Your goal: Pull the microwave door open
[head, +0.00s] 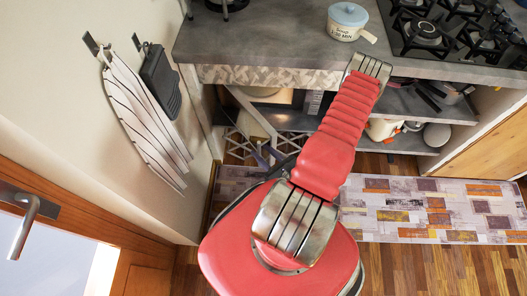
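The microwave (315,104) appears to be the box under the counter, left of my red arm. A dark panel shows at its right side and a pale, warm-toned area at its left. My raised arm covers part of this space, and the counter edge hides the top. I cannot tell from this view whether the door is open or shut. I cannot make out my gripper; it seems hidden behind my own arm.
A grey counter (270,40) carries a lidded pot (346,22) and a gas hob (424,38). Shelves (440,105) with cookware are below at right. A striped towel (140,120) and a dark pot holder (160,82) hang on the left wall. A patterned rug (410,225) covers the floor.

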